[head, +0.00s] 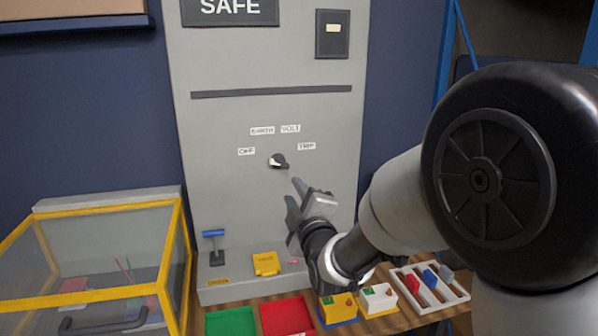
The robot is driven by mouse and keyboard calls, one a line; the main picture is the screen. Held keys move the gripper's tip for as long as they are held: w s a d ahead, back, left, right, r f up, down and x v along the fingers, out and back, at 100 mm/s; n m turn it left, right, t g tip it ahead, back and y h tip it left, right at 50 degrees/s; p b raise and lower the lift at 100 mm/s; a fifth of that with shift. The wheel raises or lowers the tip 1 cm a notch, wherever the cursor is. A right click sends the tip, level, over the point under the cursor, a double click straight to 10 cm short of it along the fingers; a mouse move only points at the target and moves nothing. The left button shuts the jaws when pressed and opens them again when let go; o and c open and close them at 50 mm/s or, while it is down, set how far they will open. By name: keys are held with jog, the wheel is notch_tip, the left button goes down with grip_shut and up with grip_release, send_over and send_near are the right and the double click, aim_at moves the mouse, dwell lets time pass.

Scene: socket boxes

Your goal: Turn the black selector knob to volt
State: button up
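The black selector knob (278,160) sits on the front of a tall grey panel (225,125). It has a pale mark, but it is too small to tell which label it points at. Around it are white labels: OFF (246,151) at the left, EARTH (262,131) and VOLT (290,128) above, and TRIP (307,146) at the right. My gripper (293,191) is just below and right of the knob, with its fingers apart and nothing seen between them. It looks clear of the knob, though the depth gap is hard to judge.
Below are a green tray (231,322), a red tray (286,317) and a rack of coloured pieces (455,292). A yellow-framed clear case (85,259) stands left.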

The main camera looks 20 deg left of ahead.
aim_at(279, 165)
jog(key=p+x, duration=0.2)
jog(key=x, duration=1.5)
jog(key=shift+w, duration=0.15)
jog(key=shift+c, duration=0.2)
grip_shut()
